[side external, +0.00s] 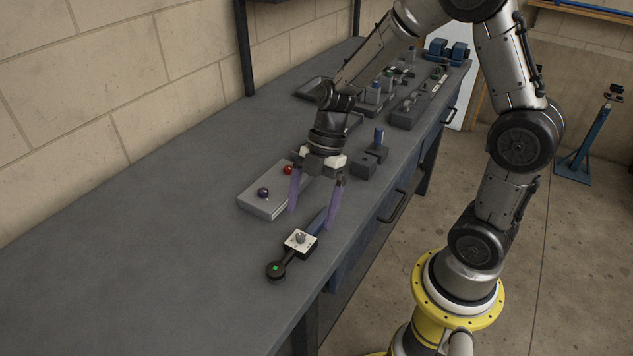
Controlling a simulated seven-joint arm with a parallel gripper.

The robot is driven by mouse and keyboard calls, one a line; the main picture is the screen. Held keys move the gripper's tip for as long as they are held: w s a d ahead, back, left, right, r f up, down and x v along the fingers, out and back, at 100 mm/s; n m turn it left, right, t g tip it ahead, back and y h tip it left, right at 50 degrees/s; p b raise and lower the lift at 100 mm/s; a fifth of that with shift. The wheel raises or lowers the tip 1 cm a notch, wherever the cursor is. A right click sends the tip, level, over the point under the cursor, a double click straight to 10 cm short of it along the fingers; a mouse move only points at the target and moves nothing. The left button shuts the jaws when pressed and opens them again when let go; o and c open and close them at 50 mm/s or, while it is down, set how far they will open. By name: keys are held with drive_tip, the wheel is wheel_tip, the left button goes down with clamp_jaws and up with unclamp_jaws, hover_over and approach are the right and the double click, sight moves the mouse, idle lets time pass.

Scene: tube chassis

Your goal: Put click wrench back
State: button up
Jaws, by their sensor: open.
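A wrench-like tool, which I take to be the click wrench (277,269), lies at the front of the bench. Its round dark head carries a green mark, and a dark shank runs up to a small block (301,242) with a white top and a grey knob.
A grey plate (258,205) with a red and a dark purple knob lies left of my gripper. Dark blocks (363,168), one with a blue-handled piece, stand to its right. More fixtures (405,118) crowd the far bench. The near left of the grey bench (150,245) is clear.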

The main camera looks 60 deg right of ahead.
drive_tip(key=v, duration=0.6)
drive_tip(key=s+r+m+t+h, duration=0.4)
drive_tip(key=s+r+m, duration=0.5)
drive_tip(key=s+m, duration=0.5)
drive_tip(key=d+m+t, duration=0.1)
drive_tip(key=m, duration=0.3)
drive_tip(key=shift+t, duration=0.3)
drive_tip(key=shift+o, duration=0.2)
drive_tip(key=shift+r, duration=0.1)
idle(0.8)
